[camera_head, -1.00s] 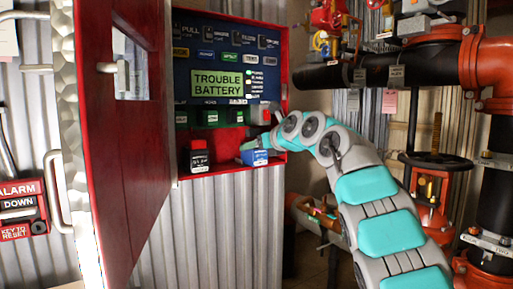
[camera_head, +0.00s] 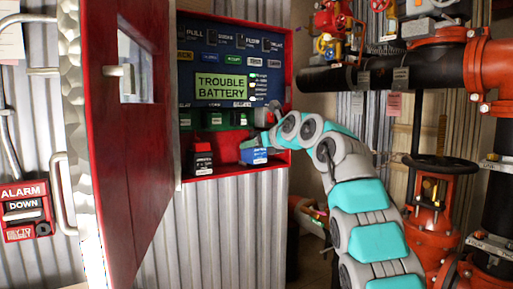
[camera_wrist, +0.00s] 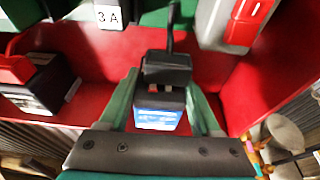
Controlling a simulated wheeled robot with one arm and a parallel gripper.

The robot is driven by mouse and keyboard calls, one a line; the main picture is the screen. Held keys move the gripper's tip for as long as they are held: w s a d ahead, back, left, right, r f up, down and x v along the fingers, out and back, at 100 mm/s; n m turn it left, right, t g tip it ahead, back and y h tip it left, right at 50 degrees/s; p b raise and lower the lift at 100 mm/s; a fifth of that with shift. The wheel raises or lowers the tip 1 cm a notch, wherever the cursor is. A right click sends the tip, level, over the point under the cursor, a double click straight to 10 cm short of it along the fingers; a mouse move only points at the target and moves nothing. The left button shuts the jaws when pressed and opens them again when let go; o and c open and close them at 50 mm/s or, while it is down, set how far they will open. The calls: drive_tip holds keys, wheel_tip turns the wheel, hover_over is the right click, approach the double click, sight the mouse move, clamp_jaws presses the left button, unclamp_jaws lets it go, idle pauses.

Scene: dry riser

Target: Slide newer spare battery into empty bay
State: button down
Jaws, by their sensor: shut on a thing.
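The blue battery (camera_head: 257,155) has a white-lettered label and sits at the lower right of the open red cabinet (camera_head: 287,80). In the wrist view the battery (camera_wrist: 157,118) shows a black top and a dark upright strap or cable. My gripper (camera_wrist: 165,82) is shut on it, with a green finger along each side. A second battery (camera_head: 201,160), black with a red top, stands to the left on the cabinet floor; it also shows in the wrist view (camera_wrist: 38,88). Whether the blue battery touches the floor, I cannot tell. My wrist partly hides the bay behind it.
The red cabinet door (camera_head: 125,150) stands open on the left. A panel display (camera_head: 220,86) reads "TROUBLE BATTERY", with green modules (camera_head: 213,119) below it. The cabinet's right wall is close to my gripper. Black and orange pipes (camera_head: 400,75) and a valve wheel stand right of my arm.

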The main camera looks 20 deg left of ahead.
drive_tip(key=shift+w+a, duration=0.2)
drive_tip(key=shift+w+a+f, duration=0.15)
drive_tip(key=shift+w+f, duration=0.05)
drive_tip(key=shift+f, duration=0.15)
drive_tip(key=shift+c, duration=2.2)
unclamp_jaws()
drive_tip(key=o, duration=0.4)
drive_tip(key=shift+o, duration=0.2)
drive_tip(key=shift+f, duration=0.1)
drive_tip(key=shift+d, duration=0.2)
drive_tip(key=shift+s+d+b, duration=0.2)
drive_tip(key=shift+d+b, duration=0.05)
drive_tip(key=shift+b, duration=0.2)
drive_tip(key=b+v, duration=0.3)
drive_tip(key=v, duration=0.4)
drive_tip(key=shift+r, duration=0.2)
